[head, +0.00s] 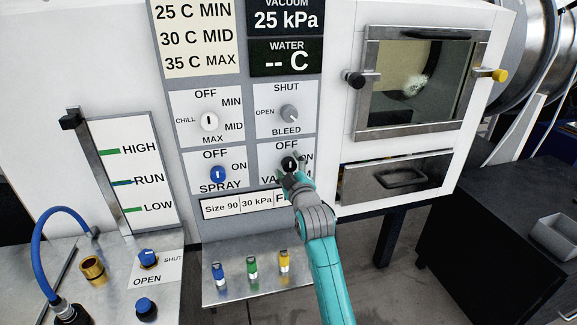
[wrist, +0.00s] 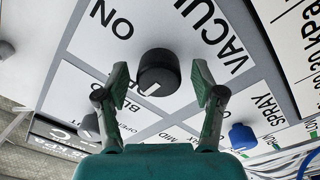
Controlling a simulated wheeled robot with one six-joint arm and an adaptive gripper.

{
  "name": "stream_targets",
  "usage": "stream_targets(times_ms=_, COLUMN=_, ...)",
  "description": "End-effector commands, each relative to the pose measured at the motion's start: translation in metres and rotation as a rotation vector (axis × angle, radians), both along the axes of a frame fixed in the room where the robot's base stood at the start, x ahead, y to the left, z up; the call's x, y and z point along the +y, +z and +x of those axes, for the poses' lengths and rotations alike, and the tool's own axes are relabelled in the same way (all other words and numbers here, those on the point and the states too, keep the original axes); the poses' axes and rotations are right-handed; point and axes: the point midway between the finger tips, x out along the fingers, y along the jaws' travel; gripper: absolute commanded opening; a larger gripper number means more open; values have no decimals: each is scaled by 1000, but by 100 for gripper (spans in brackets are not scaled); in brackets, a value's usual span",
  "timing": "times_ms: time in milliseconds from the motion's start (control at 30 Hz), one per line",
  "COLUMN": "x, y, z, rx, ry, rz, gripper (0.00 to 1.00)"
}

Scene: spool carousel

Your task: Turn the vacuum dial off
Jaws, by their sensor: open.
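The vacuum dial (head: 289,164) is a black knob with a white mark on the lower right label panel of the white machine. In the head view its mark stands about upright, toward the OFF label above it; ON is to its right. In the wrist view the dial (wrist: 158,70) stands between my fingers, with its white mark toward the lower left. My gripper (head: 292,169) is open at the dial, a finger on either side, with gaps showing in the wrist view (wrist: 160,84). My gripper partly hides the VACUUM label. The vacuum display (head: 286,20) reads 25 kPa.
The blue spray dial (head: 218,174) is to the left, the grey bleed dial (head: 289,113) above, and the white chill dial (head: 209,121) upper left. A drawer (head: 398,180) sits to the right. Coloured toggles (head: 251,266) stand on the ledge below.

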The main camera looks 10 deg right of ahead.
Motion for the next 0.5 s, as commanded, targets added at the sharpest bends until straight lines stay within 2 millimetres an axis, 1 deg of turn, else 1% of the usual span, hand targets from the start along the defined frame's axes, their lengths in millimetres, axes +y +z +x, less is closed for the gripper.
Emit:
stream_targets(times_ms=167, x=0, y=-2, z=-30, rx=0, ry=0, rz=0, gripper=68)
stream_targets(times_ms=300, x=0, y=-4, z=-59, rx=1, ry=1, rz=0, gripper=68)
stream_targets(times_ms=500, x=0, y=-5, z=-93, rx=0, ry=0, rz=0, gripper=68)
